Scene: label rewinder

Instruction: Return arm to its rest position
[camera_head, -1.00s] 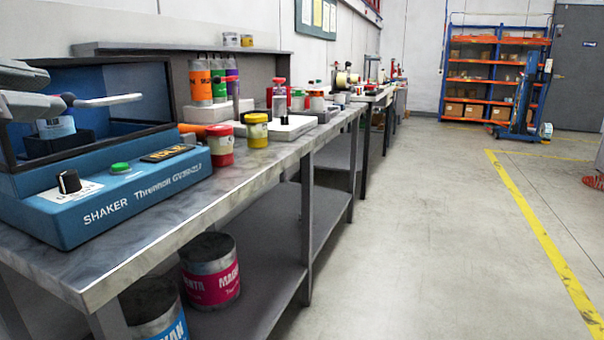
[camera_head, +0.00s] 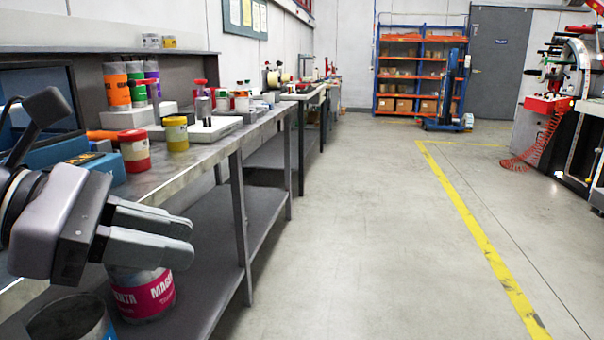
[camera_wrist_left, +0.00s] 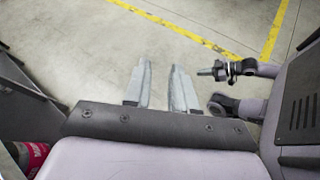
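My left gripper (camera_head: 190,240) is at the lower left of the head view, in front of the workbench (camera_head: 185,165) and just off its front edge. Its two grey fingers point to the right and are empty. In the left wrist view the left gripper (camera_wrist_left: 161,64) has its fingers apart, with bare floor showing between and beyond them. Nothing touches the fingertips.
Red (camera_head: 135,151) and yellow (camera_head: 176,133) jars stand on the bench. A magenta-labelled can (camera_head: 145,298) is on the lower shelf below my gripper. The floor (camera_head: 340,220) to the right is clear. A machine (camera_head: 570,90) stands far right.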

